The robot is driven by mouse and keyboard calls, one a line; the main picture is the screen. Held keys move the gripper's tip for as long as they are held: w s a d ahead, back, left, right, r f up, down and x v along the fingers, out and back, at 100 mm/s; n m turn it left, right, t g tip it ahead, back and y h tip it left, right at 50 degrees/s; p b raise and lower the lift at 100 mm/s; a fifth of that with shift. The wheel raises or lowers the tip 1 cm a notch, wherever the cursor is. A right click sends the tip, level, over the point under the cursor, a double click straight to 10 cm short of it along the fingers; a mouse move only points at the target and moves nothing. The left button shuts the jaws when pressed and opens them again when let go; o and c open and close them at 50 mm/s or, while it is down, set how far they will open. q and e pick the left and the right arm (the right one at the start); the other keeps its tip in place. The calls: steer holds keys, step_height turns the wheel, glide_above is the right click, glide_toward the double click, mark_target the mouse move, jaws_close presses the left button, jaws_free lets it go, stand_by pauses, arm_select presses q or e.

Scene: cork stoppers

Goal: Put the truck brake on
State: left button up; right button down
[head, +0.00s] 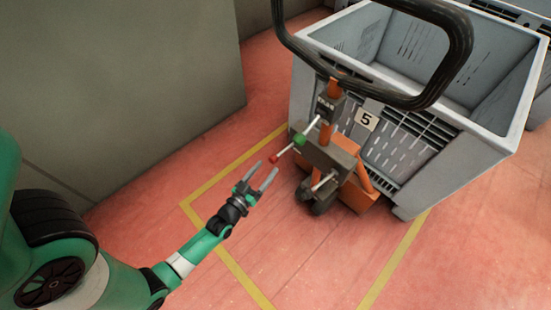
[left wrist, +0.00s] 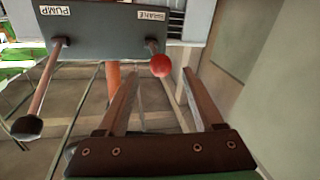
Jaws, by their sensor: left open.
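The truck (head: 352,188) is orange and grey with a large black loop handle (head: 455,60). A brake lever with a red ball knob (head: 273,158) sticks out from its grey control box. In the left wrist view the red knob (left wrist: 161,65) hangs below a label that seems to read BRAKE (left wrist: 152,14). My left gripper (head: 264,168) is open, its fingers pointing at the red knob. In the left wrist view the knob appears between the fingertips (left wrist: 161,72); whether it is inside the jaws in depth is unclear. My right gripper is not in view.
A lever with a dark knob (left wrist: 27,127) stands beside the brake lever under a PUMP label (left wrist: 55,10). A green knob (head: 299,139) is close to the red one. A grey crate (head: 403,150) marked 5 stands behind. The red floor at lower right is clear.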

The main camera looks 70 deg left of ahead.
mark_target(274, 159)
arm_select(q)
steer(key=b+x, duration=0.1)
steer(key=x, duration=0.5)
steer(key=shift+f+b, duration=0.1)
steer(key=shift+b, duration=0.25)
steer(key=shift+s, duration=0.15)
steer(key=shift+c, duration=0.2)
jaws_close()
stand_by(0.6)
